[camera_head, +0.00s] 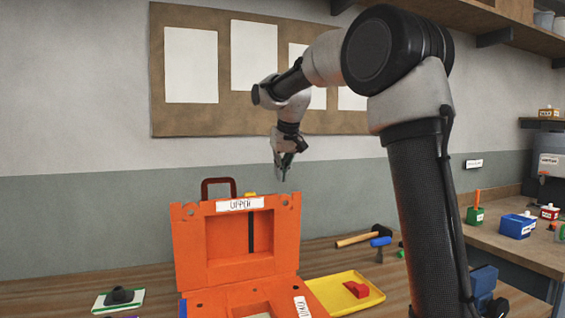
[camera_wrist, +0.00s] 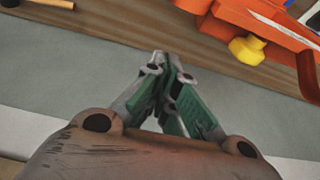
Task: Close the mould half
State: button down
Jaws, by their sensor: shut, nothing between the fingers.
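The orange mould (camera_head: 190,250) stands on the wooden bench with its upper half (camera_head: 285,240) raised upright at the back. The upper half has a square recess, a white label and a dark red handle (camera_head: 218,187) on top. The lower half (camera_head: 205,303) lies flat in front and is cut off by the picture's bottom edge. My gripper (camera_head: 284,176) is shut and empty, above and behind the upper half's top right corner, apart from it. In the wrist view, the shut fingers (camera_wrist: 167,62) point towards the bench edge, with the mould's orange edge (camera_wrist: 240,15) and a yellow knob (camera_wrist: 247,50) at upper right.
A yellow tray (camera_head: 345,305) with a red piece stands right of the mould. A hammer (camera_head: 357,239) and a blue-handled tool (camera_head: 380,243) lie behind it. A pinboard (camera_head: 240,115) hangs on the wall behind my gripper.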

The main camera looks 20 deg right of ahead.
jog(key=s+f, duration=0.1)
jog(key=f, duration=0.1)
jog(key=s+f, duration=0.1)
jog(key=shift+s+f, duration=0.3)
jog(key=shift+f, duration=0.1)
jog(key=shift+d, duration=0.15)
